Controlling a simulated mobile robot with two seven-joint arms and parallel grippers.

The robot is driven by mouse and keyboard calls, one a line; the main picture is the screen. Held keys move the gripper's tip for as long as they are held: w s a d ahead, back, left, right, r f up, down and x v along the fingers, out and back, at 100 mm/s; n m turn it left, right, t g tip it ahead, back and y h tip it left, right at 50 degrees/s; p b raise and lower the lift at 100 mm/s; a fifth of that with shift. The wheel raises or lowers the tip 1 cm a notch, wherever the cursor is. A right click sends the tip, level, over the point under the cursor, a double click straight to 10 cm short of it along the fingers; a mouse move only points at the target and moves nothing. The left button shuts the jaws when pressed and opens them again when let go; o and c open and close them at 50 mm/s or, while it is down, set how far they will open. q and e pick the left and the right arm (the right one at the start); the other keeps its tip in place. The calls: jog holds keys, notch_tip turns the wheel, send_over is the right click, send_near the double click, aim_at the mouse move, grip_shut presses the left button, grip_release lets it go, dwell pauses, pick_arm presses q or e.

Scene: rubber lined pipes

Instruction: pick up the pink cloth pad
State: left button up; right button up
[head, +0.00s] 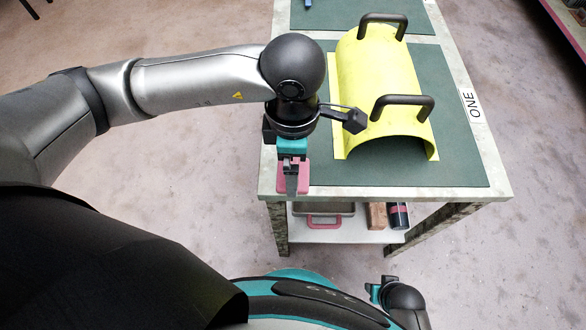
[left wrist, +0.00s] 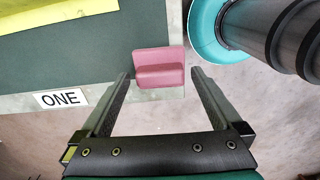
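The pink cloth pad (head: 301,177) lies at the near left corner of the table, partly hidden behind my left gripper in the head view. In the left wrist view the pad (left wrist: 158,62) shows as a folded or stepped pink block at the table edge. My left gripper (head: 291,184) is above the pad, pointing down. In the left wrist view its two fingers (left wrist: 161,74) are wide apart, with the pad ahead of and between the tips. No contact is visible. My right gripper (head: 378,290) is low at the bottom right; its jaws are unclear.
A yellow half-pipe (head: 378,90) with two black handles stands on the green mat (head: 455,150), close to my left wrist. The table (head: 490,185) carries a "ONE" label. The lower shelf (head: 345,235) holds a pink-handled container (head: 322,221), a brown block (head: 376,216) and a dark bottle (head: 399,216).

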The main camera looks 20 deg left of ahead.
pick_arm(q)
jog(key=c, duration=1.2)
jog(key=shift+r, duration=0.1)
jog(key=shift+r, duration=0.4)
jog(key=shift+r+p, duration=3.15)
jog(key=shift+r, duration=6.4)
pick_arm(e)
jog(key=s+d+f, duration=0.2)
jog(key=s+d, duration=0.2)
jog(key=s, duration=0.5)
jog(key=shift+d+f, duration=0.15)
jog(key=shift+d, duration=0.25)
pick_arm(q)
jog(key=o, duration=0.8)
jog(key=shift+f, duration=0.1)
jog(key=c, duration=0.7)
